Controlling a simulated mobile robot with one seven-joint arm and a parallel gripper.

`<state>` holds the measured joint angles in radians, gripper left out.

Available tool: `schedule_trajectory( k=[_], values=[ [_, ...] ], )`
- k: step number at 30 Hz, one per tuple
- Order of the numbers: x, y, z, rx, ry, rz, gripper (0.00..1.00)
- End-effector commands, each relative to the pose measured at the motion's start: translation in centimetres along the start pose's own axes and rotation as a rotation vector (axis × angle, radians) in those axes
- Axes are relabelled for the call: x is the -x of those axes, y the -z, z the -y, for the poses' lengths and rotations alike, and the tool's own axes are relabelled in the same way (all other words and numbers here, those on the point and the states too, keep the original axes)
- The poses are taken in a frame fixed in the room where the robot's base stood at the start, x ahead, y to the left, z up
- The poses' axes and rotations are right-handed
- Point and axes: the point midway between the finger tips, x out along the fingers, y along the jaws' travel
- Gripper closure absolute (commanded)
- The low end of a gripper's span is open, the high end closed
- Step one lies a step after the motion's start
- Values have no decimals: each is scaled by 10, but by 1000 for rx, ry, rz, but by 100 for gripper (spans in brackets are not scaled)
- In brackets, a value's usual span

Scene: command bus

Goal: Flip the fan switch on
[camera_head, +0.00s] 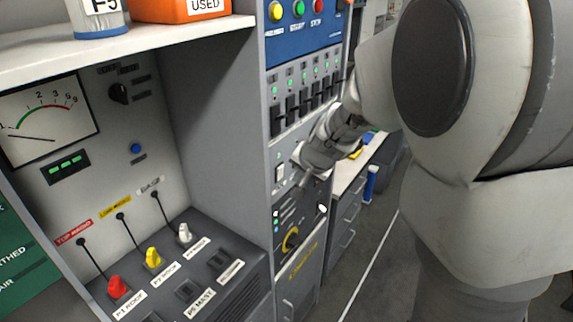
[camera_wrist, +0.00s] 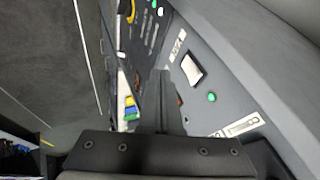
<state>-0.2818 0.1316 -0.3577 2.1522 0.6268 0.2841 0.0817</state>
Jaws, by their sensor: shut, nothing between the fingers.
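A white rocker switch (camera_head: 280,173) sits on the grey control panel below the row of black breakers. I take it to be the fan switch, as its label is too small to read. It also shows in the wrist view (camera_wrist: 193,69), with a green light beside it. My gripper (camera_head: 300,170) is shut and empty, just right of the switch in the head view. In the wrist view my closed fingers (camera_wrist: 161,76) lie left of the switch and look apart from it. Whether the rocker is on or off cannot be told.
Black breaker levers (camera_head: 291,108) are above the switch, and a panel with a yellow-ringed knob (camera_head: 291,240) is below. A counter with drawers (camera_head: 345,215) stands behind my arm. The floor (camera_head: 375,265) to the right is clear.

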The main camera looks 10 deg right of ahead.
Motion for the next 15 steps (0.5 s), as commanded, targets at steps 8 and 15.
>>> schedule_trajectory(
  k=[8, 15],
  values=[
    [54, 2, -4, -1, 4, -2, 100],
    [88, 0, -9, -2, 3, -2, 100]
  ],
)
